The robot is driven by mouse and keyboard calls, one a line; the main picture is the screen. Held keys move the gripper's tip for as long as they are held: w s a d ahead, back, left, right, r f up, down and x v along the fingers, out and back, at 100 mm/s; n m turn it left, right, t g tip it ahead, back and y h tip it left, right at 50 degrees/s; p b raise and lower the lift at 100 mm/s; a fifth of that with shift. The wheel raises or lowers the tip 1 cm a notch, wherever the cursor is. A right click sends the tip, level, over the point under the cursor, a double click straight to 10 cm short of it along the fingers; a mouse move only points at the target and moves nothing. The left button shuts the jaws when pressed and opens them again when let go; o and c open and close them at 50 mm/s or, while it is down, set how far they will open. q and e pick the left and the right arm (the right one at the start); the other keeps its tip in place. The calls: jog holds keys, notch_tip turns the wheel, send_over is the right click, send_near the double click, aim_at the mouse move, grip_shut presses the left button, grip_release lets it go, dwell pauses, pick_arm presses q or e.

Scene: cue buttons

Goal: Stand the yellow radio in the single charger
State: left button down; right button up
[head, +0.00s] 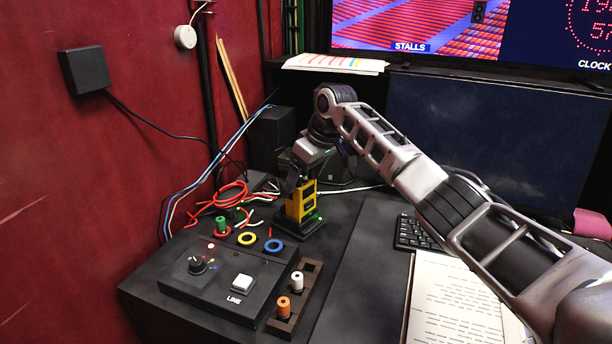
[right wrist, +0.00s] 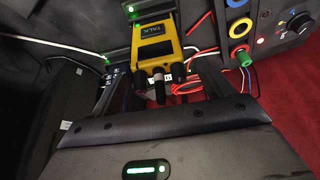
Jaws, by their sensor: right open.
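The yellow radio (head: 300,204) stands upright in the black single charger (head: 299,227) on the dark desk, with a green light lit on the charger's right side. In the right wrist view the radio (right wrist: 157,45) shows its yellow face, with its dark knobs and stub antenna pointing toward my palm. My right gripper (head: 299,181) is above the top of the radio. In the wrist view its dark fingers (right wrist: 160,82) are spread to either side of the knobs, with gaps visible. My left gripper is not in view.
Left of the charger are red, yellow and blue rings (head: 274,246) and a green plug (head: 222,224). In front are a control box (head: 230,280) and a rack (head: 286,318) with orange and white plugs. A keyboard (head: 413,233) and papers (head: 455,300) lie right. Loose cables (head: 232,195) lie behind.

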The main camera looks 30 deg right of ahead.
jog(key=b+v, duration=0.2)
jog(key=v, duration=1.1)
jog(key=shift+w+f, duration=0.1)
